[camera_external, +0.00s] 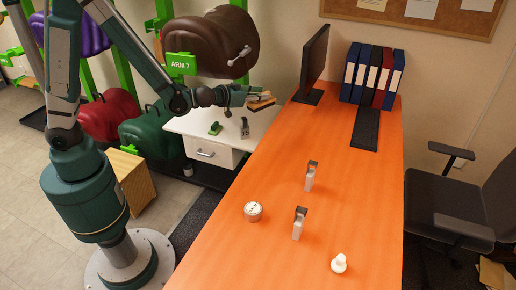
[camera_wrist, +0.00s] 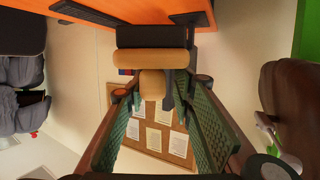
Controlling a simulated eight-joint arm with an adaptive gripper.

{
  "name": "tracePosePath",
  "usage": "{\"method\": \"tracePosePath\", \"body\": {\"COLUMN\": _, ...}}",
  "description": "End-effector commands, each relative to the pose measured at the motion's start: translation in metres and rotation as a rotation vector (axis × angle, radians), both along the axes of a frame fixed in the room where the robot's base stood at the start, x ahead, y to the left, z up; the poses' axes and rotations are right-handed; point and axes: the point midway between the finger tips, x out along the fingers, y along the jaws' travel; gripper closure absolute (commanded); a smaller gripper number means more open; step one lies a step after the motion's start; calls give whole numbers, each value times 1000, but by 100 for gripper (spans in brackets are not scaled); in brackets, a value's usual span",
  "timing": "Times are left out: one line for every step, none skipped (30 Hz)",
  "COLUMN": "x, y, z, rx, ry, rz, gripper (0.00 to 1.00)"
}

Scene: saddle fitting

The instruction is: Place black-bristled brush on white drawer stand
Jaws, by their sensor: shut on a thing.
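The brush (camera_external: 262,101) has a tan wooden body and is held in the air by my gripper (camera_external: 246,95), near the desk's left edge and above the right side of the white drawer stand. In the wrist view the brush's black bristles (camera_wrist: 150,37) point toward the top of the picture, with the tan body below them. My gripper (camera_wrist: 160,85) is shut on the tan part between its green-padded fingers. The white drawer stand (camera_external: 203,153) is left of the orange desk and has a handled drawer front.
A green item (camera_external: 215,129) and a small dark-and-grey item (camera_external: 245,128) stand on the stand's top, with bare white surface around them. The orange desk (camera_external: 330,160) carries a monitor (camera_external: 313,62), binders, two dark-topped bottles and a round tin. A brown saddle (camera_external: 225,42) hangs behind my arm.

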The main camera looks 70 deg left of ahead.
Motion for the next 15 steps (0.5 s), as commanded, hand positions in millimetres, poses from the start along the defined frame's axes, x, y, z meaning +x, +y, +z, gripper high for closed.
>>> {"method": "tracePosePath", "body": {"x": -1, "y": 0, "z": 6, "rx": 0, "ry": 0, "rz": 0, "gripper": 91}}
{"method": "tracePosePath", "body": {"x": -1, "y": 0, "z": 9, "rx": 0, "ry": 0, "rz": 0, "gripper": 91}}
{"method": "tracePosePath", "body": {"x": 0, "y": 0, "z": 11, "rx": 0, "ry": 0, "rz": 0, "gripper": 91}}
{"method": "tracePosePath", "body": {"x": 0, "y": 0, "z": 13, "rx": 0, "ry": 0, "rz": 0, "gripper": 91}}
{"method": "tracePosePath", "body": {"x": -1, "y": 0, "z": 15, "rx": 0, "ry": 0, "rz": 0, "gripper": 91}}
{"method": "tracePosePath", "body": {"x": -1, "y": 0, "z": 19, "rx": 0, "ry": 0, "rz": 0, "gripper": 91}}
{"method": "tracePosePath", "body": {"x": 0, "y": 0, "z": 21, "rx": 0, "ry": 0, "rz": 0, "gripper": 91}}
{"method": "tracePosePath", "body": {"x": 0, "y": 0, "z": 23, "rx": 0, "ry": 0, "rz": 0, "gripper": 91}}
{"method": "tracePosePath", "body": {"x": 0, "y": 0, "z": 27, "rx": 0, "ry": 0, "rz": 0, "gripper": 91}}
{"method": "tracePosePath", "body": {"x": -1, "y": 0, "z": 29, "rx": 0, "ry": 0, "rz": 0, "gripper": 91}}
{"method": "tracePosePath", "body": {"x": -1, "y": 0, "z": 31, "rx": 0, "ry": 0, "rz": 0, "gripper": 91}}
{"method": "tracePosePath", "body": {"x": 1, "y": -3, "z": 33, "rx": 0, "ry": 0, "rz": -3, "gripper": 91}}
{"method": "tracePosePath", "body": {"x": 3, "y": -8, "z": 32, "rx": 1, "ry": 1, "rz": -7, "gripper": 91}}
{"method": "tracePosePath", "body": {"x": 5, "y": -13, "z": 32, "rx": 1, "ry": 1, "rz": -10, "gripper": 91}}
{"method": "tracePosePath", "body": {"x": 8, "y": -17, "z": 31, "rx": 1, "ry": 3, "rz": -13, "gripper": 91}}
